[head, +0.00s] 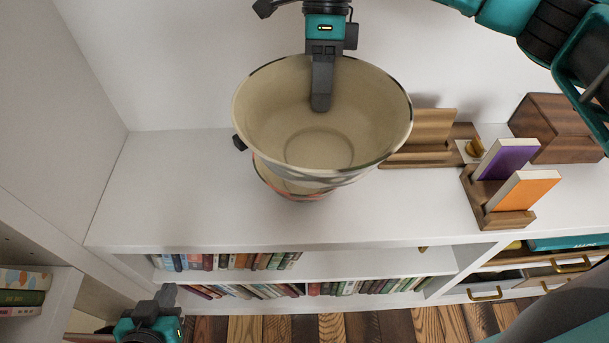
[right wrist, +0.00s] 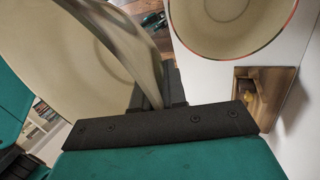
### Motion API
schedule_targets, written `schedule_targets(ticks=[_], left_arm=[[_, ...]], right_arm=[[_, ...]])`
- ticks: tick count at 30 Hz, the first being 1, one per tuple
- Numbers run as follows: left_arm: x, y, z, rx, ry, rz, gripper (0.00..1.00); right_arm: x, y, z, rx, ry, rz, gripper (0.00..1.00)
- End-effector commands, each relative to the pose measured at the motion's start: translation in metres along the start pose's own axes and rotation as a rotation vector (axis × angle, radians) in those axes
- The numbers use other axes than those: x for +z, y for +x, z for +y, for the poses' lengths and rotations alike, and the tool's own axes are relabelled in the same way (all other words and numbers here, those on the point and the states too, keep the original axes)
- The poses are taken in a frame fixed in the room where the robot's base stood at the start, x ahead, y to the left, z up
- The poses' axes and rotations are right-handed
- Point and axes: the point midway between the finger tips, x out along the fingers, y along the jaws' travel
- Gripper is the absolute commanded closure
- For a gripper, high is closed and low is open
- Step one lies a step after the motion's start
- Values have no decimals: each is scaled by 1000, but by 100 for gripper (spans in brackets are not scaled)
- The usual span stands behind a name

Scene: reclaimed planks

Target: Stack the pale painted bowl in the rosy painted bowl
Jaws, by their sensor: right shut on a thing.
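The pale painted bowl (head: 375,115) is large and cream inside, with a grey pattern outside. My right gripper (head: 321,95) is shut on its far wall, with one finger showing inside the bowl. The rosy painted bowl (head: 287,187) stands on the white cabinet top below it, mostly hidden by the pale bowl in the head view. In the right wrist view the rosy bowl (right wrist: 235,30) shows a red rim and an empty cream inside, apart from the pale bowl (right wrist: 60,65). My left gripper (head: 158,305) is low at the bottom left, away from both bowls; its jaws are unclear.
Right of the bowls are a wooden stand (head: 425,135), a holder with purple (head: 507,158) and orange (head: 525,192) books, and a wooden box (head: 555,128). Books (head: 230,262) fill the shelves below. The cabinet top (head: 160,200) left of the bowls is clear.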

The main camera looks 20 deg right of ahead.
Motion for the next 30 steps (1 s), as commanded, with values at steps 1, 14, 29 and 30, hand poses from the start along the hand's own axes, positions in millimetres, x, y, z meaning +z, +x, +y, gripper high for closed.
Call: schedule_targets(ticks=[1, 14, 29, 30], left_arm=[[-2, -2, 0, -1, 0, 0, 100], [-9, -8, -1, -3, 0, 5, 100], [-6, -8, -1, -4, 0, 2, 100], [-6, -8, -1, -4, 0, 2, 100]], right_arm=[[-3, -5, -2, 3, 103, -50, 100], [-35, -36, -26, -7, 1013, -453, 100], [-54, -23, -48, -4, 1363, -600, 100], [-54, -15, -52, -5, 1363, -600, 100]])
